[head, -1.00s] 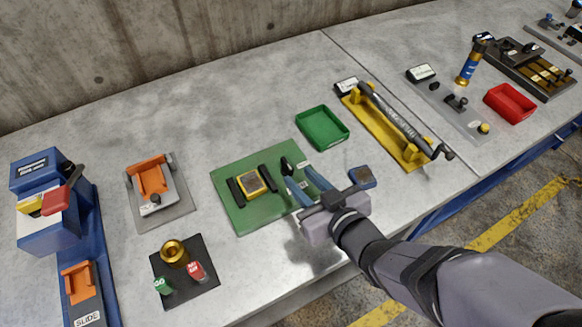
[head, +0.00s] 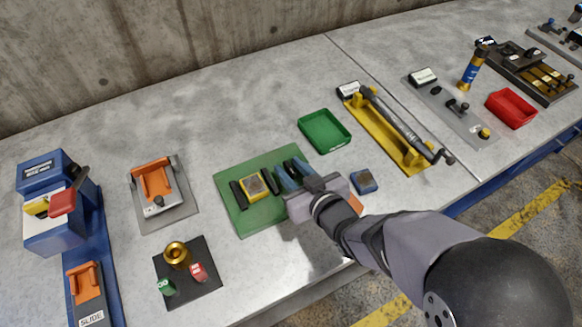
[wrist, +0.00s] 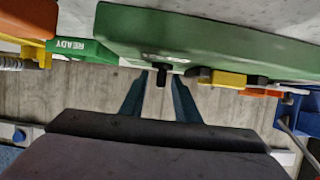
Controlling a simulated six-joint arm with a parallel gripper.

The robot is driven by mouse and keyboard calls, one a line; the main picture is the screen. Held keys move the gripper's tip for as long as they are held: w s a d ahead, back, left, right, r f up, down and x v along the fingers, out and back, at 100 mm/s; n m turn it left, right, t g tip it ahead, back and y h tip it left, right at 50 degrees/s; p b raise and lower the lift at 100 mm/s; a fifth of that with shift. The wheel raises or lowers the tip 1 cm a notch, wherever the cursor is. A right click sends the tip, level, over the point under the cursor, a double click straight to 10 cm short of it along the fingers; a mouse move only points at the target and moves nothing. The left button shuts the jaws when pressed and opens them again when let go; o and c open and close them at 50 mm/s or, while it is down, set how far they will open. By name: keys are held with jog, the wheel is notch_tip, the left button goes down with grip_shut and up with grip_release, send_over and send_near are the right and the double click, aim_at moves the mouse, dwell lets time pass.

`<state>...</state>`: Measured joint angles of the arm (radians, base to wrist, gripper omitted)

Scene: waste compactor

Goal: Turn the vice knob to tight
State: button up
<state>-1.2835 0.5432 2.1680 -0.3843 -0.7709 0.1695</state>
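The vice is on a green board (head: 235,215), with dark jaws on both sides of a yellow-edged block (head: 255,185). In the wrist view, the board's green edge (wrist: 225,40) fills the top. A small black knob (wrist: 162,77) sticks out from that edge. My gripper (head: 289,170) is at the right side of the vice in the head view. In the wrist view, my gripper (wrist: 160,85) has its two blue-grey fingers apart, with the knob between their tips and gaps at both sides. In the head view the fingers largely hide the knob.
A green tray (head: 325,131) lies behind the board. A small blue block (head: 363,181) lies to the right of my gripper. A yellow fixture (head: 385,130) stands further right. A black mat (head: 207,283) with a brass part and an orange clamp (head: 155,180) are left.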

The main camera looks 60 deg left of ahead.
jog(key=shift+c, duration=0.6)
grip_shut()
jog(key=shift+w+a+r+n+g+p, duration=0.1)
jog(key=shift+r+n+g+p, duration=0.05)
jog(key=shift+n+g+p, duration=0.5)
jog(key=shift+w+r+n+g+p, duration=0.1)
jog(key=shift+n+g+p, duration=0.45)
jog(key=shift+g+p, duration=0.15)
jog(key=shift+n+g+h+p, duration=0.3)
jog(key=shift+n+g+p, duration=0.55)
jog(key=shift+g, duration=0.1)
jog(key=shift+f+n, duration=0.1)
jog(key=shift+n, duration=0.15)
jog(key=shift+g, duration=0.4)
